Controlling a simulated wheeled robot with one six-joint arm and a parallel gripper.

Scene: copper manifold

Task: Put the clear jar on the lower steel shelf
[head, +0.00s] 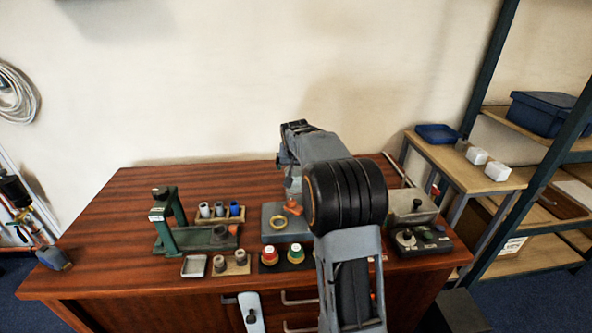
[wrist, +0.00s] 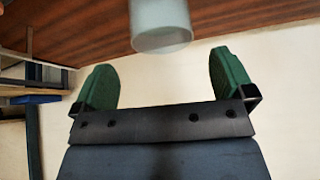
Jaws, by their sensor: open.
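In the wrist view the clear jar (wrist: 160,28), pale and translucent, shows at the top middle against the red-brown wooden bench. It lies ahead of and between the green fingers of my gripper (wrist: 165,78), which are wide apart with nothing between them. The jar looks apart from both fingers. In the head view my arm reaches over the bench; the fingers are hidden and I cannot make out the jar for sure. A rack with dark steel posts stands at the right; its lower shelf (head: 545,248) is partly hidden by a post and holds a carton.
The wooden bench (head: 110,215) carries a green press (head: 168,222), tube and cup holders, a grey plate and a control box (head: 420,240). A side table (head: 440,155) holds a blue tray (head: 438,133) and white blocks. A blue bin (head: 545,112) sits on the upper shelf.

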